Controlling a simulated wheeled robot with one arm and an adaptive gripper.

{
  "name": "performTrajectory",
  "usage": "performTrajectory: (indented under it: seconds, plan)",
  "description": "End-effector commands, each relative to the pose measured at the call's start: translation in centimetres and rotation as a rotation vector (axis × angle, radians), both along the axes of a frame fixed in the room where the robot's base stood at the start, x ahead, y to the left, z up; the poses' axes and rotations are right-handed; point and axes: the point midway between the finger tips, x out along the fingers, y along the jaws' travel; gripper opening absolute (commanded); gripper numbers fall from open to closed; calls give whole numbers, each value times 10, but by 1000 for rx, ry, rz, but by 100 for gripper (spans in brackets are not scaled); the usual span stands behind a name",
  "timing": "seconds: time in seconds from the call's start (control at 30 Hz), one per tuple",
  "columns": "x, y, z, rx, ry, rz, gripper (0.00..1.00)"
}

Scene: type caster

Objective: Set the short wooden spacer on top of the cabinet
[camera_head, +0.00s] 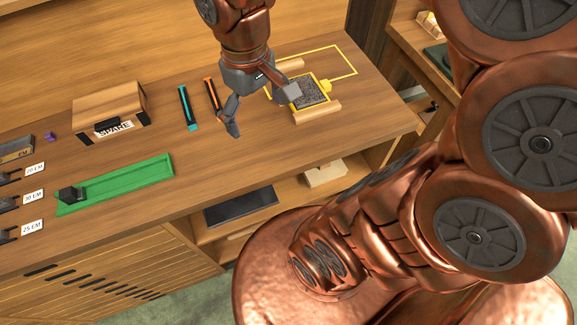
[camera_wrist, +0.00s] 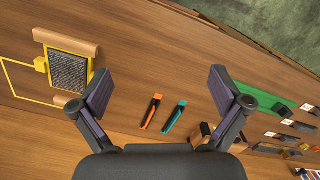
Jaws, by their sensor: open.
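Two pale wooden blocks lie either side of a yellow frame (camera_head: 325,98) with a dark textured block in it. The far wooden block (camera_head: 290,65) looks shorter, but my arm and gripper partly hide it; it also shows in the wrist view (camera_wrist: 63,101), partly behind a finger. The near block (camera_head: 318,111) looks longer and shows in the wrist view (camera_wrist: 66,42). A small wooden cabinet (camera_head: 105,98), labelled SPARE, with a dark handle, stands left on the bench with a bare top. My gripper (camera_head: 262,110) is open and empty above the bench, fingers (camera_wrist: 160,90) wide apart.
An orange-and-black tool (camera_head: 212,93) and a teal one (camera_head: 187,108) lie between gripper and cabinet. A green tray (camera_head: 125,182) with a dark block lies nearer the front edge. A yellow outline (camera_head: 340,60) marks the bench's right end. Labelled dark items stand far left.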

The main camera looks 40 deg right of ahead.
Motion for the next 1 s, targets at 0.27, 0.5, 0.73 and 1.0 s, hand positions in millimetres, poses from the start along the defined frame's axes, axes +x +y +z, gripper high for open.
performTrajectory:
  seconds: [0.27,0.5,0.73,1.0]
  plan:
    - [-83,9,-35,-19,68,-92,100]
    - [-107,10,-47,-19,89,-139,100]
    - [-108,11,-48,-18,90,-140,100]
    - [-108,10,-48,-18,90,-139,100]
